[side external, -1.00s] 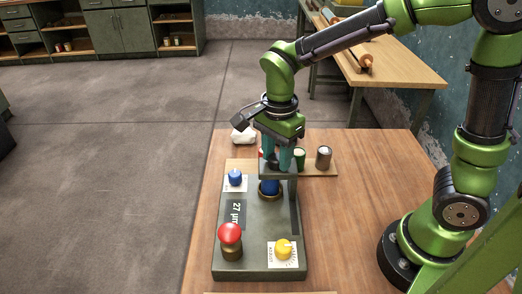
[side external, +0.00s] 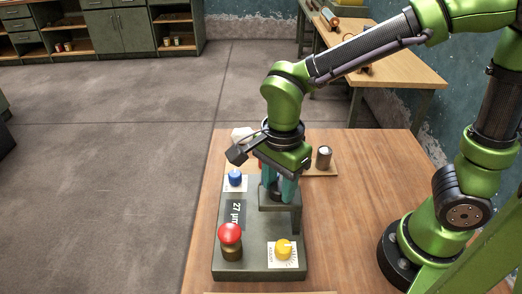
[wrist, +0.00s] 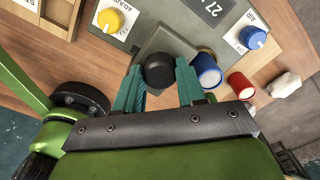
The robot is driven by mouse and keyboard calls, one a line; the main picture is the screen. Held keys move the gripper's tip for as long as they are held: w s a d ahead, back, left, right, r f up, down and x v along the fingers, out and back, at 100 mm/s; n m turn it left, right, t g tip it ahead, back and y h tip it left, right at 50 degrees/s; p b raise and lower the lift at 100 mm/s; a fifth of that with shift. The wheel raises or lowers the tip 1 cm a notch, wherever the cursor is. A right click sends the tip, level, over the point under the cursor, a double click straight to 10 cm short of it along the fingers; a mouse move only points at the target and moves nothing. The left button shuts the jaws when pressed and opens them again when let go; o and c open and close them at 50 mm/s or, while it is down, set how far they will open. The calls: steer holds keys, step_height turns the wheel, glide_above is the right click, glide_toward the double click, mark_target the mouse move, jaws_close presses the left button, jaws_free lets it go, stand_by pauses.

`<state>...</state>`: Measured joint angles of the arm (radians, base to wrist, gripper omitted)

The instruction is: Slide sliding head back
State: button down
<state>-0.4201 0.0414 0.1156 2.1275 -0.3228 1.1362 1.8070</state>
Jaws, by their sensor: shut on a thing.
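The sliding head is a grey block (side external: 280,206) on the grey machine base (side external: 229,267). It also shows in the wrist view (wrist: 168,43). A black round knob (wrist: 160,70) stands on it. My gripper (side external: 279,190) points down at the head and is shut on this knob, with one teal finger on either side. In the wrist view the gripper (wrist: 160,88) has the knob between its fingertips. A blue cylinder (wrist: 207,72) stands beside the head, clear of it, and is hidden behind my gripper in the side view.
The base carries a red mushroom button (side external: 230,234), a yellow adjust knob (side external: 283,249), a blue air knob (side external: 235,177) and a "27 µm" display (side external: 236,214). Behind stand a dark cup (side external: 323,158) and a white lump (side external: 241,134). A red cylinder (wrist: 242,85) is near the blue one.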

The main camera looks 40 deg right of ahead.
steer(key=shift+s+a, duration=0.25)
steer(key=shift+a, duration=0.05)
steer(key=c, duration=0.9)
jaws_free()
steer(key=shift+c, duration=0.2)
steer(key=shift+o, duration=1.4)
steer(key=shift+w+d, duration=0.1)
steer(key=shift+r, duration=0.1)
step_height(320, 180, up, 17)
